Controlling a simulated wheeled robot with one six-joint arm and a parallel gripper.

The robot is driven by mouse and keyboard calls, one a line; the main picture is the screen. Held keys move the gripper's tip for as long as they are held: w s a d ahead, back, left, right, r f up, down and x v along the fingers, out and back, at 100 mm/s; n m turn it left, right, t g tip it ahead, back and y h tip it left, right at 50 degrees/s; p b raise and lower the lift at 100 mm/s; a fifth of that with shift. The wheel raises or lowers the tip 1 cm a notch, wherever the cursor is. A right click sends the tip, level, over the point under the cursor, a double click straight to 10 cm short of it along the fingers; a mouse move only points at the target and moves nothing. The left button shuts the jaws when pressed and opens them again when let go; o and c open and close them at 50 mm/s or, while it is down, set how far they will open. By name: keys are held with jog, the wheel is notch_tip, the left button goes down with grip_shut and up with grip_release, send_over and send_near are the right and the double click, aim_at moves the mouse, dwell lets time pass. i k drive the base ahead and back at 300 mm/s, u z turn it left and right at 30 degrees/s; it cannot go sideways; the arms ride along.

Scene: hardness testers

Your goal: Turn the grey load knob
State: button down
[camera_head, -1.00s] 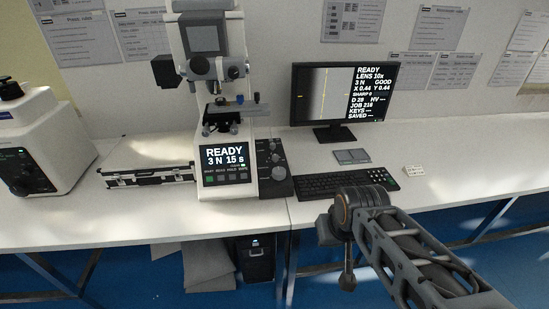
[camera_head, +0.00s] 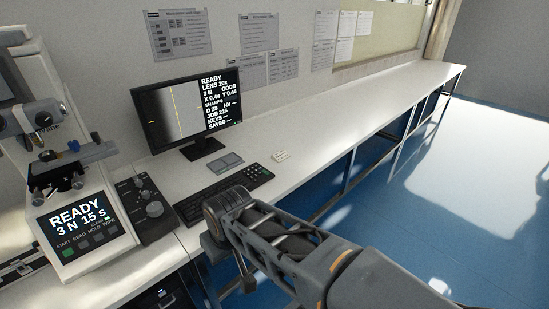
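The hardness tester (camera_head: 75,205) stands at the left, its front screen (camera_head: 82,222) reading READY, 3 N, 15 s. Beside its right side is a dark control panel (camera_head: 158,228) with several grey knobs in a column, the largest (camera_head: 154,209) lowest of those I can make out. I cannot tell from markings which one is the load knob. My arm reaches in from the lower right, ending at a dark wrist right of the panel, in front of the keyboard. My gripper (camera_head: 247,284) points down beside the bench's front edge, apart from the knobs; its fingers are too small to read.
A monitor (camera_head: 176,112) stands behind the keyboard (camera_head: 222,190). A small grey pad (camera_head: 226,161) and a white block (camera_head: 281,156) lie near it. The bench (camera_head: 345,110) is clear toward the far right. Blue floor (camera_head: 420,190) is open at the right.

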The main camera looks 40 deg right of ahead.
aim_at(145, 194)
jog(key=u, duration=0.1)
jog(key=k, duration=0.45)
jog(key=z, duration=0.5)
jog(key=i, duration=0.85)
jog(key=u, duration=0.6)
jog(key=i, duration=0.45)
jog(key=u, duration=0.25)
